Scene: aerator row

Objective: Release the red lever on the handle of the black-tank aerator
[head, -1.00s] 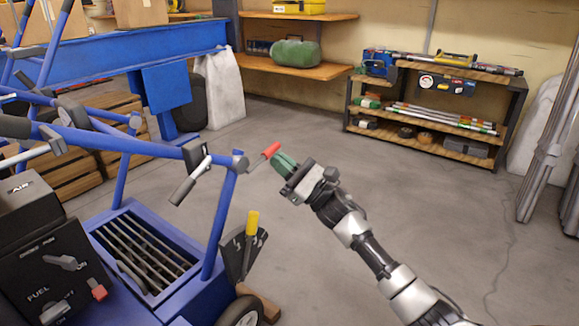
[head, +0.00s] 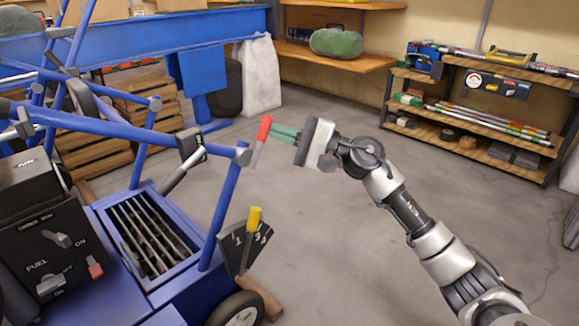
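The red lever (head: 264,130) has a red grip on a thin grey stem. It stands steeply, leaning slightly right, at the right end of the blue handle bar (head: 120,130). The aerator has a blue frame and a black tank or engine unit (head: 40,215) at lower left. My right gripper (head: 274,132), with green fingers, points left at the red grip. Its fingertips are at or very near the grip's right side; contact is not clear. The fingers look close together, seen side-on, so their opening is unclear. My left gripper is not in view.
A yellow-tipped lever (head: 254,218) on a black numbered plate stands below the red lever. A wheel (head: 240,310) is at the bottom. Concrete floor is clear behind; shelves (head: 480,125) stand at back right.

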